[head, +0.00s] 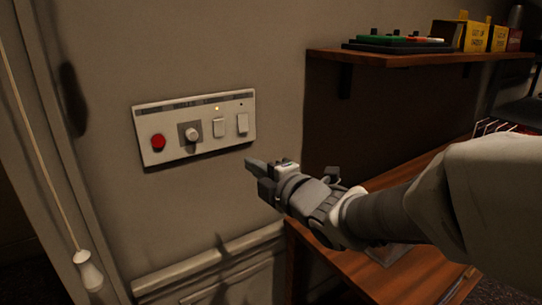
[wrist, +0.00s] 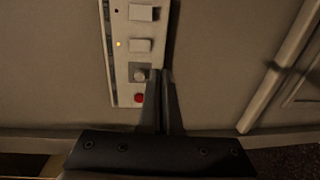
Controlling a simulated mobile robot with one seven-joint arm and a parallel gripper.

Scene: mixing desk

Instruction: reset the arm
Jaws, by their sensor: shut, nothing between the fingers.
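My gripper (head: 256,170) is shut and empty, in front of the wall at the lower right of a white switch panel. In the wrist view its fingers (wrist: 162,75) are together and overlap the panel's edge beside the knob. I cannot tell whether they touch anything. The panel (head: 175,112) carries a red button (head: 158,142), a grey knob (head: 191,134) and two white rocker switches (head: 219,127) (head: 242,123). A small lamp (head: 217,108) above the left rocker glows yellow; it also shows in the wrist view (wrist: 119,44).
A wooden shelf (head: 420,55) at upper right holds a device with coloured parts (head: 400,42) and yellow boxes (head: 475,36). A wooden desk (head: 305,260) stands below my arm. A pull cord with a white handle (head: 89,270) hangs at left. A wall moulding (head: 205,262) runs below the panel.

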